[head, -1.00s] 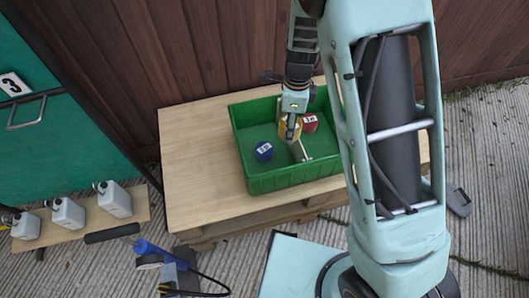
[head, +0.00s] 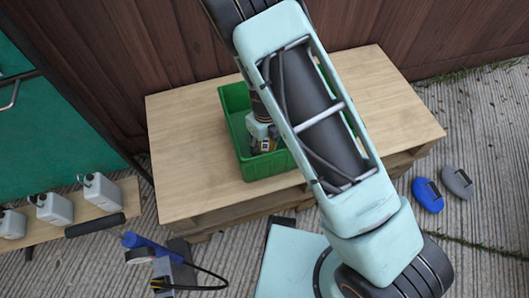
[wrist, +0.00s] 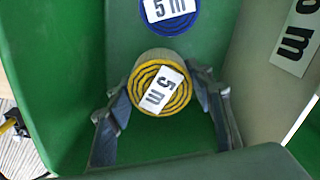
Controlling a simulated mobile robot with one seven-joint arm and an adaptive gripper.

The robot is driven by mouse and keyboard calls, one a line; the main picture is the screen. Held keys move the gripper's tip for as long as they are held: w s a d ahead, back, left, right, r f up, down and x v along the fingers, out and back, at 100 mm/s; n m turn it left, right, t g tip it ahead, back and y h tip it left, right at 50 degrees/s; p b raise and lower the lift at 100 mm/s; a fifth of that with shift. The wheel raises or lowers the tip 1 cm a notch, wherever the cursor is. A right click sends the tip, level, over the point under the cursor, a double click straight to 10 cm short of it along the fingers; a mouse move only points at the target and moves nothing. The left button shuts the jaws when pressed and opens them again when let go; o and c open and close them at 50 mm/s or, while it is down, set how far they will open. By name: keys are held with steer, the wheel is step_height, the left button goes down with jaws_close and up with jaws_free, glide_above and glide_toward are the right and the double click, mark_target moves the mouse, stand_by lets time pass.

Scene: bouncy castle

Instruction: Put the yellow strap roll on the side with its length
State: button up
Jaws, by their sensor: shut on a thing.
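The yellow strap roll (wrist: 150,104) has a white "5 m" label on its end face and sits between my gripper's fingers (wrist: 164,94) in the wrist view. My gripper (head: 264,147) is shut on it, inside the left part of the green crate (head: 237,163). A blue roll (wrist: 160,22), also labelled "5 m", lies just beyond it. A pale divider (wrist: 268,85) stands to the right, with a label (wrist: 293,46) whose digit is partly cut off. I cannot tell whether the yellow roll touches the crate floor. My arm hides the crate's right side.
The crate stands on a wooden table (head: 185,160), bare to the left and right. White canisters (head: 54,209) stand on a low board at left. A blue tool (head: 148,246) lies on the ground in front. Blue and grey pads (head: 428,196) lie at right.

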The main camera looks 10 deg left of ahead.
mark_target(265, 144)
steer(key=shift+f+b, duration=0.65)
steer(key=shift+f, duration=1.5)
steer(key=shift+f, duration=0.1)
steer(key=o, duration=1.4)
step_height(265, 144, up, 12)
steer(key=p, duration=0.4)
